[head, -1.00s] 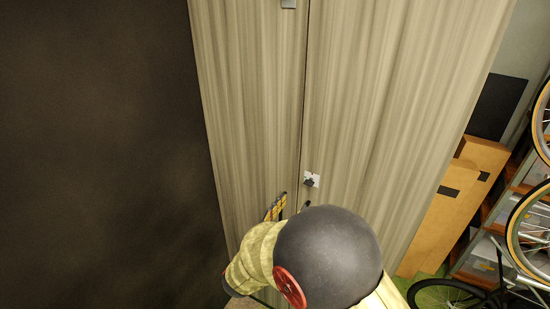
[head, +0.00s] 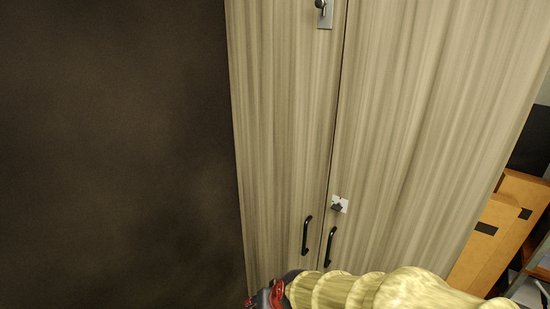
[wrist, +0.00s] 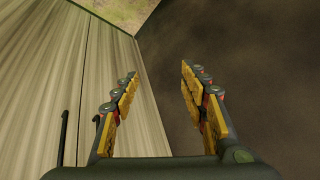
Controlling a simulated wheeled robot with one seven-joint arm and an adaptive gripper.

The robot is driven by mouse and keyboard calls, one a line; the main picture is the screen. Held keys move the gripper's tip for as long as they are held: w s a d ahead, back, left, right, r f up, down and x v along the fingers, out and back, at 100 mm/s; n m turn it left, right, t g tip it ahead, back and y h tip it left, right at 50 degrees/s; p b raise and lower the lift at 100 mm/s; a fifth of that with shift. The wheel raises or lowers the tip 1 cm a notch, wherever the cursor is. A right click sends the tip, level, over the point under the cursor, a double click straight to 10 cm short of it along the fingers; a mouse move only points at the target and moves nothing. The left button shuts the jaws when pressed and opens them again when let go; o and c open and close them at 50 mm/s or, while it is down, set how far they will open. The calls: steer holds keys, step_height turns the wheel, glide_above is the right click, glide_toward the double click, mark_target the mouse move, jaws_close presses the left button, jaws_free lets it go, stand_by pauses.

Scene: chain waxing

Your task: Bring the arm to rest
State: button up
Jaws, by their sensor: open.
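My gripper (wrist: 160,88) shows in the wrist view with its two yellow-padded fingers spread apart and nothing between them. It is in front of the wooden cabinet's left edge, with the dark wall behind its right finger.
A tall wooden cabinet (head: 420,120) with two closed doors stands ahead. It has black handles (head: 307,235), a small black knob on a white plate (head: 339,204) and a metal latch (head: 324,12) higher up. A dark wall (head: 110,150) is at left. Cardboard boxes (head: 500,225) stand at right.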

steer(key=s+d+r+h+b, duration=0.1)
steer(key=s+d+r+b, duration=0.2)
steer(key=d, duration=0.8)
steer(key=s+d+r+m+t+h+b, duration=0.1)
steer(key=s+d+r+h+b, duration=0.1)
steer(key=s+d+b, duration=0.5)
steer(key=s+d+r, duration=0.1)
steer(key=s+d, duration=0.3)
steer(key=s, duration=0.1)
steer(key=shift+d+r+b, duration=0.15)
steer(key=shift+r+b, duration=0.1)
steer(key=shift+b, duration=0.1)
steer(key=shift+s, duration=0.15)
